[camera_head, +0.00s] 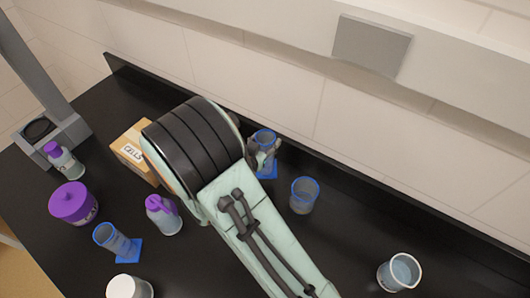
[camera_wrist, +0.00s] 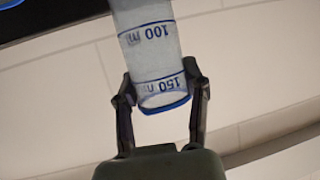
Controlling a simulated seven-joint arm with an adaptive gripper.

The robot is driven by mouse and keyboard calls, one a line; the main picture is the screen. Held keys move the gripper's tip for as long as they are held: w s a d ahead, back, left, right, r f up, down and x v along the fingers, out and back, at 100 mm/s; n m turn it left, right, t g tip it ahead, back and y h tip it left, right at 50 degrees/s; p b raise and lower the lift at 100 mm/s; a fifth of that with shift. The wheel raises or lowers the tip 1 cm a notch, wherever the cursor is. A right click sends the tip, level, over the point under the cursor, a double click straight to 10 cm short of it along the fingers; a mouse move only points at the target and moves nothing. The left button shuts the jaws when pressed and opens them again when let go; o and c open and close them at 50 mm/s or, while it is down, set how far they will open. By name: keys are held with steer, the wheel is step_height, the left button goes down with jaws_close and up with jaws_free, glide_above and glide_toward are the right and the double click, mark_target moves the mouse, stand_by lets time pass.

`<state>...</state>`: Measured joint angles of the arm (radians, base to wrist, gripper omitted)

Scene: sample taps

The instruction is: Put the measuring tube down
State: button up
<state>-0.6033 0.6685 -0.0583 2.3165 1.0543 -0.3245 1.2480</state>
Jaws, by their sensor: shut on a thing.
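The measuring tube (camera_head: 266,137) is clear with a blue rim and a blue foot, and stands near upright at the back of the black counter. My gripper (camera_head: 258,155) is shut on it, partly hidden behind my arm. In the wrist view my gripper (camera_wrist: 161,84) has one finger on each side of the tube (camera_wrist: 152,50), near its blue-rimmed end by the 150 mark. I cannot tell whether the foot touches the counter. A second, similar tube (camera_head: 117,243) with a blue square foot stands at the front left.
A blue-rimmed beaker (camera_head: 304,196) stands close right of the held tube; another beaker (camera_head: 400,272) is far right. Left are a carton (camera_head: 131,150), purple-topped bottles (camera_head: 164,217) (camera_head: 65,162), a purple-lidded jar (camera_head: 75,203) and a white-topped jar (camera_head: 130,287). Counter between the beakers is clear.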

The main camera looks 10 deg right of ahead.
step_height(320, 180, up, 20)
steer(key=s+a+n+t+y, duration=0.2)
steer(key=a+n+y, duration=0.5)
steer(key=a, duration=1.7)
steer(key=w+a+f, duration=0.3)
steer(key=w+f, duration=0.3)
steer(key=f, duration=0.3)
steer(key=w+a+f, duration=0.3)
steer(key=w+f, duration=0.2)
steer(key=f, duration=0.4)
steer(key=shift+w+a+f, duration=0.2)
steer(key=shift+w+a, duration=0.15)
steer(key=shift+w, duration=0.05)
